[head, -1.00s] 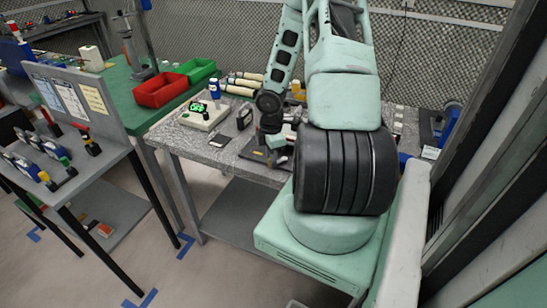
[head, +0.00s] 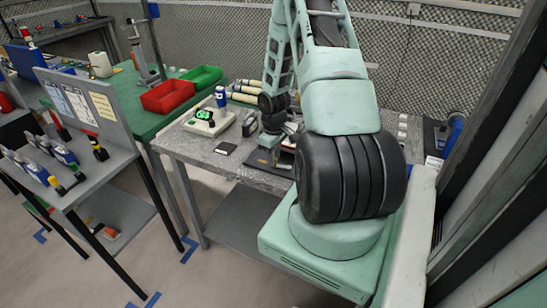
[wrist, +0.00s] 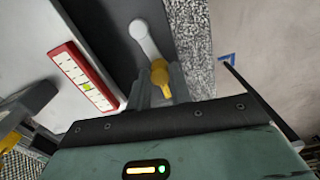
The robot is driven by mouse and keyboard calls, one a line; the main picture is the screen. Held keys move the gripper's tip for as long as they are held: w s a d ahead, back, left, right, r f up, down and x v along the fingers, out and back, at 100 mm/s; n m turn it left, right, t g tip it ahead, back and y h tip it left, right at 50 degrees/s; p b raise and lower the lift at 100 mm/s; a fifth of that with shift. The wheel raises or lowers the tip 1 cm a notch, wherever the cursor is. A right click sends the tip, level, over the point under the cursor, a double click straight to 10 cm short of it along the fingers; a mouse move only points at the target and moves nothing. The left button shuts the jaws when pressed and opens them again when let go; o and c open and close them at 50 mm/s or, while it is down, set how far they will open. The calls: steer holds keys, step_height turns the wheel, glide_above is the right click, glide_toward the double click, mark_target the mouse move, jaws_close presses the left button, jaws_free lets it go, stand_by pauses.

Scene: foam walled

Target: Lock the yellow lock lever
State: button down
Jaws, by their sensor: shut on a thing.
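In the wrist view, the yellow lock lever (wrist: 160,72) is a short yellow grip at the end of a grey metal arm (wrist: 146,38). The grey arm has a rounded far end and lies over a dark plate (wrist: 109,25). My gripper (wrist: 161,88) is shut on the yellow grip, with a grey finger on each side of it. Part of the yellow grip is hidden between the fingers. In the head view, my arm reaches down to the grey workbench, and the lever is too small and covered to make out there.
Beside the plate in the wrist view is a red-edged strip (wrist: 85,78) with a yellow-green mark. On the grey bench stand a device with a green display (head: 208,121) and a blue can (head: 221,97). A red bin (head: 167,96) and a green bin (head: 202,77) stand behind.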

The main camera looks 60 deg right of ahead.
steer(key=shift+w+d+m, duration=0.1)
steer(key=shift+d+m, duration=0.3)
steer(key=shift+m, duration=0.4)
steer(key=c, duration=1.3)
jaws_free()
steer(key=shift+o, duration=0.2)
step_height(320, 180, up, 17)
steer(key=b, duration=0.2)
steer(key=shift+r, duration=0.2)
